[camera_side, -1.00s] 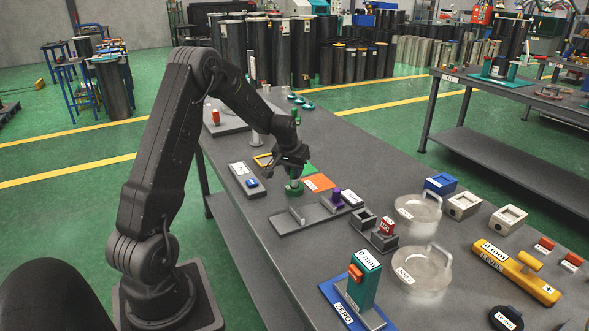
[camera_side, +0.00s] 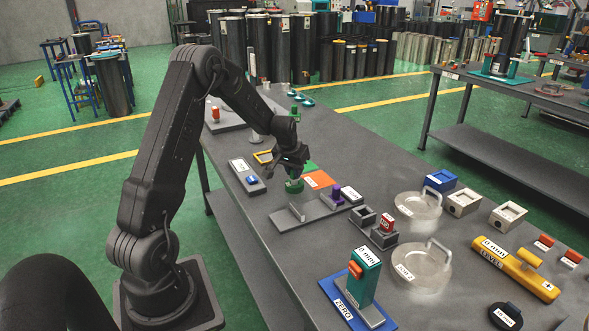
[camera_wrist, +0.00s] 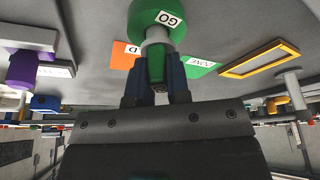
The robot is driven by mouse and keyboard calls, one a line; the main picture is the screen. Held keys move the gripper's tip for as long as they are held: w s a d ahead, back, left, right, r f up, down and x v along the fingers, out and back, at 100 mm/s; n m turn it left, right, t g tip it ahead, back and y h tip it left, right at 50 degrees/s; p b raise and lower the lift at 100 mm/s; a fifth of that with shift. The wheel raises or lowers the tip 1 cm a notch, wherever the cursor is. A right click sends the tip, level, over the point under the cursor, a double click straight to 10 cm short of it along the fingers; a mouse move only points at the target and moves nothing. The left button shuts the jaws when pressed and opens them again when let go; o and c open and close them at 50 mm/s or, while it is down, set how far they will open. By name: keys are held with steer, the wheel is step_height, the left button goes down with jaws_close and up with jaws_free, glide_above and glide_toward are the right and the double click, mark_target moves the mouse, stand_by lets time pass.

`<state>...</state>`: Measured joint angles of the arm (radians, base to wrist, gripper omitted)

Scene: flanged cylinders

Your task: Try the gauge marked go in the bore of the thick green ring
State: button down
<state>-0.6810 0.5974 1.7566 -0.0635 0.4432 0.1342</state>
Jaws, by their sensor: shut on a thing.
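My gripper (camera_wrist: 158,92) is shut on the green handle of the gauge marked GO (camera_wrist: 155,22). In the wrist view a pale collar joins this handle to a wider green end with the GO label. That end is cut off by the top of the picture. In the side view my gripper (camera_side: 293,168) points down over the bench, with the gauge's green end (camera_side: 294,187) below it, close to the bench top. I cannot tell whether it touches anything. I cannot pick out the thick green ring or its bore for certain.
An orange mat (camera_side: 319,180) and a green mat (camera_side: 309,168) lie beside the gauge. A yellow frame (camera_side: 263,157) lies behind. A grey plate (camera_side: 300,218) with a purple piece (camera_side: 336,190) lies in front. Clear weights, blocks and a yellow level (camera_side: 515,270) fill the right.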

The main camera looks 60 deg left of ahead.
steer(key=shift+f, duration=0.35)
stand_by(0.4)
steer(key=shift+r, duration=0.2)
stand_by(1.0)
steer(key=shift+r, duration=3.35)
